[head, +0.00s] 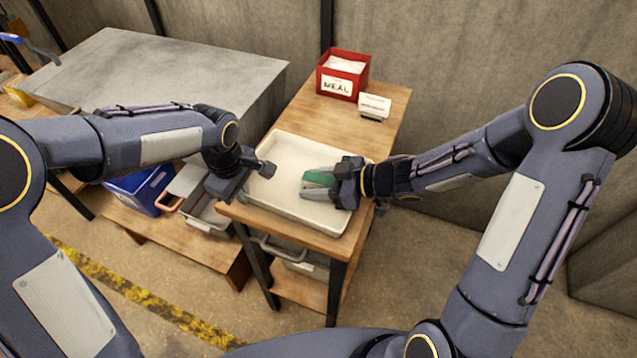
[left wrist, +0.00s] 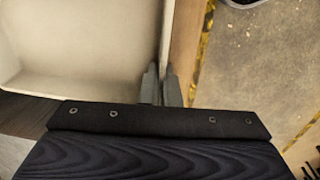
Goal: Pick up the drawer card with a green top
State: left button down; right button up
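A small green patch (head: 319,178), seemingly the green top of the drawer card, shows inside the white tray (head: 262,187) on the wooden table. My right gripper (head: 318,181) reaches into the tray from the right, with grey fingers on both sides of the green. I cannot tell whether they press on it. My left gripper is at the tray's left side in the head view; its fingers (left wrist: 161,86) are close together in the left wrist view, with the tray's rim (left wrist: 166,40) running between them. The rest of the card is hidden.
A red MEAL box (head: 342,76) and a small white label stand (head: 374,106) are at the table's back. A blue bin (head: 143,188) and a grey tub (head: 206,213) sit on a lower bench at left. A large grey block (head: 170,62) stands behind.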

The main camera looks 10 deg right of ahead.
aim_at(316, 178)
jog(key=c, duration=0.9)
notch_tip(316, 178, up, 10)
jog(key=shift+r, duration=0.1)
pick_arm(q)
jog(key=c, duration=1.6)
grip_release()
